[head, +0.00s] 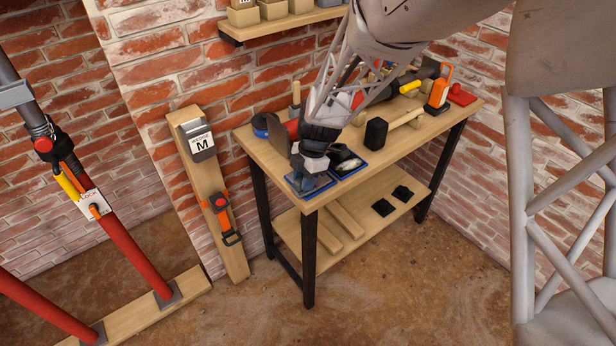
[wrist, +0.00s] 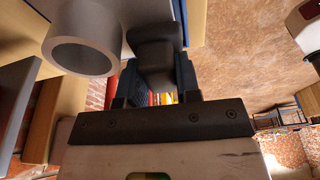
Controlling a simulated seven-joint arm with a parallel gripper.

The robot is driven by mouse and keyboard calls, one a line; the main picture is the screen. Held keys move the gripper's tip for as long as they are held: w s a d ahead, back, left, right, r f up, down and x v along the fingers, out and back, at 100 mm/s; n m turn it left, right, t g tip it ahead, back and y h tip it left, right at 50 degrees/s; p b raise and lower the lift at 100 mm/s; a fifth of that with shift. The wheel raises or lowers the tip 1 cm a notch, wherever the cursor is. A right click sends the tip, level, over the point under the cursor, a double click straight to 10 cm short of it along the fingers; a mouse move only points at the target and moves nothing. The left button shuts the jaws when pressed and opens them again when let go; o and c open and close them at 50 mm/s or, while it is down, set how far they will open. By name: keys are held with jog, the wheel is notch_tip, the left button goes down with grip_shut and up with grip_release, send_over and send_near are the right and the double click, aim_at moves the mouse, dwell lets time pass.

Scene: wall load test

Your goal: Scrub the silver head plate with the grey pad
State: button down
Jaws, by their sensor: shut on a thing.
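My gripper (head: 308,176) is low over the front left corner of the wooden workbench (head: 420,128), at a blue-rimmed tray (head: 322,187). In the wrist view, my gripper's fingers (wrist: 157,88) are shut on a dark grey piece with a rounded grip, which I take as the grey pad (wrist: 155,58). Its underside is hidden. A silver tube end (wrist: 82,42) is close beside it at the upper left. I cannot tell whether that tube belongs to the silver head plate, or whether the pad touches it. My arm and gripper hide much of the tray in the head view.
A second blue-rimmed tray (head: 347,163) with dark contents is close to the right. A black block (head: 376,132) and an orange tool (head: 439,88) stand farther right. A board with a grey case (head: 197,140) leans on the brick wall. Red props (head: 127,248) stand at far left.

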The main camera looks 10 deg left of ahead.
jog(key=shift+s+d+f, duration=0.1)
jog(key=shift+s, duration=0.05)
jog(key=shift+r, duration=3.1)
jog(key=shift+r, duration=0.15)
jog(key=shift+r, duration=1.4)
